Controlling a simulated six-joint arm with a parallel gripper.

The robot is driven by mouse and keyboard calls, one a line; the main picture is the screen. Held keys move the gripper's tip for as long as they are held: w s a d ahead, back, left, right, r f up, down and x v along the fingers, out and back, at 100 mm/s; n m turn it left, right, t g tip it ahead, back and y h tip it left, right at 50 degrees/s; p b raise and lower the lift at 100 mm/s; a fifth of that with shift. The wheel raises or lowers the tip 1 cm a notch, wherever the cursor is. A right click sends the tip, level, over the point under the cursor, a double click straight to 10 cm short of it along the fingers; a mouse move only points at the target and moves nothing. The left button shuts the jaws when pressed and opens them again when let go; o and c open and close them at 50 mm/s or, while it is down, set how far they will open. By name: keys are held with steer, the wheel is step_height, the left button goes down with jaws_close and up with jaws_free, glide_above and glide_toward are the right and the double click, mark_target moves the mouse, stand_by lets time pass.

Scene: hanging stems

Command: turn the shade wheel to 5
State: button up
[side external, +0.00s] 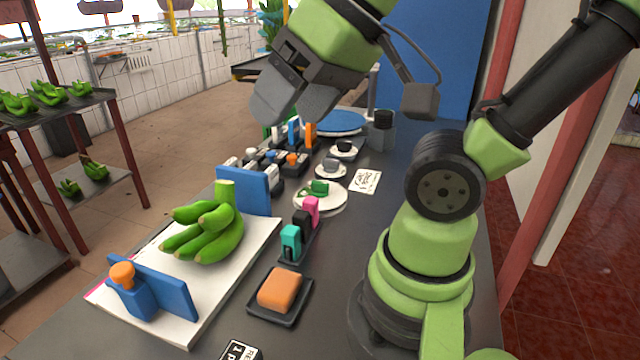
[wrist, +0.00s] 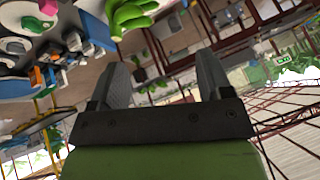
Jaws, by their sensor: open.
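My gripper (side external: 288,106) is open and empty, high above the far part of the bench; its two fingers also frame the wrist view (wrist: 163,82). No wheel with readable numbers shows. A white round disc (side external: 333,199) with a green piece on it lies on the bench, below and nearer than my gripper. A blue round disc (side external: 342,122) stands farther back. I cannot tell which, if either, is the shade wheel. My gripper touches neither disc.
Green bananas (side external: 207,232) lie on a white board (side external: 237,275) with blue uprights. An orange block (side external: 279,289) sits in a dark tray. Teal and pink pieces (side external: 291,242), small cups (side external: 331,166) and a printed card (side external: 367,181) crowd the middle. Bare bench (side external: 345,240) lies beside my base.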

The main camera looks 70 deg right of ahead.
steer(key=w+d+n+g+h, duration=0.2)
steer(key=w+d+n, duration=0.4)
steer(key=w+d, duration=0.1)
steer(key=n+g, duration=0.5)
steer(key=n, duration=1)
glide_above(320, 182)
step_height(320, 182, down, 19)
step_height(320, 182, down, 9)
steer(key=shift+f, duration=0.2)
steer(key=c, duration=0.9)
